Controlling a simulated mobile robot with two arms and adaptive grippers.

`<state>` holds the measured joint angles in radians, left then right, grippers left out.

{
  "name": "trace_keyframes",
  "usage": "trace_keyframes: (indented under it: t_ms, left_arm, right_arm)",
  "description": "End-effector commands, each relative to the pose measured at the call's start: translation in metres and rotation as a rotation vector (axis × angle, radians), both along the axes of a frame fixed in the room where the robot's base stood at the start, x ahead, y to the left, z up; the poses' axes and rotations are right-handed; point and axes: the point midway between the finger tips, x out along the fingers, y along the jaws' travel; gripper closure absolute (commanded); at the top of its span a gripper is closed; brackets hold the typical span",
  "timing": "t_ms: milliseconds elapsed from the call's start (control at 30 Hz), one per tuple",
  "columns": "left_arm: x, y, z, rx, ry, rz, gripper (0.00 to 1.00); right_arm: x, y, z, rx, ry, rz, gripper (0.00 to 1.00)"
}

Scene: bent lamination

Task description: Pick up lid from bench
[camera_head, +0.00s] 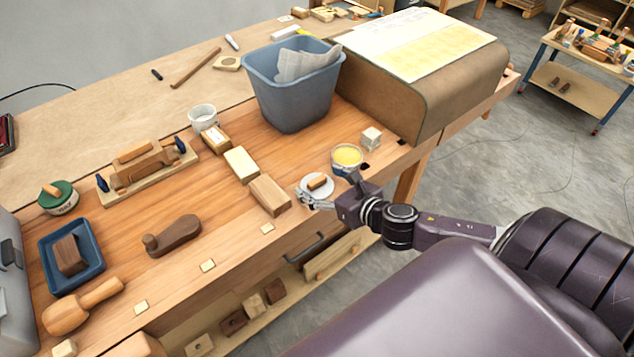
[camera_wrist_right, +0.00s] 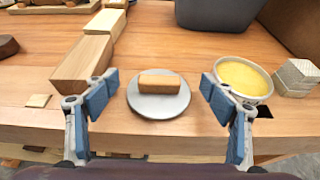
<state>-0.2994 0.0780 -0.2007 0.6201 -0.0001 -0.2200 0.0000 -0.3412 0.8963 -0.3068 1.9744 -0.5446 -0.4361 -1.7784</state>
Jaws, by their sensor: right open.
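The lid (camera_head: 318,184) is a pale grey round disc with a wooden block handle on top. It lies flat on the wooden bench near its front edge. In the right wrist view the lid (camera_wrist_right: 159,106) is in the middle, ahead of and between my fingers. My right gripper (camera_head: 329,189) is open and empty, with its fingers (camera_wrist_right: 158,90) spread to either side of the lid, with gaps between. A round tin of yellow stuff (camera_head: 347,156) stands open just right of the lid. My left gripper is not in view.
A wooden block (camera_head: 269,194) lies close left of the lid, by my left-hand finger in the wrist view. A small pale block (camera_head: 371,138) stands beyond the tin. A blue-grey bin (camera_head: 293,95) stands behind. Bench between lid and bin is clear.

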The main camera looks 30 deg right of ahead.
Motion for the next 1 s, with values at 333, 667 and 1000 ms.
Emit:
trace_keyframes:
  t_ms: [333, 667, 1000]
  left_arm:
    - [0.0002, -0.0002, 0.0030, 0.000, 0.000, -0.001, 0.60]
    - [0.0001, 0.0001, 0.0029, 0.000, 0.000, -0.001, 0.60]
    - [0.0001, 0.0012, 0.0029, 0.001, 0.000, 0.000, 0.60]
  right_arm:
    - [0.0148, 0.0023, -0.0064, 0.002, 0.000, 0.001, 0.23]
    - [0.0145, 0.0020, -0.0063, 0.001, 0.000, 0.002, 0.45]
    - [0.0143, 0.0020, -0.0062, 0.001, 0.000, 0.002, 0.58]
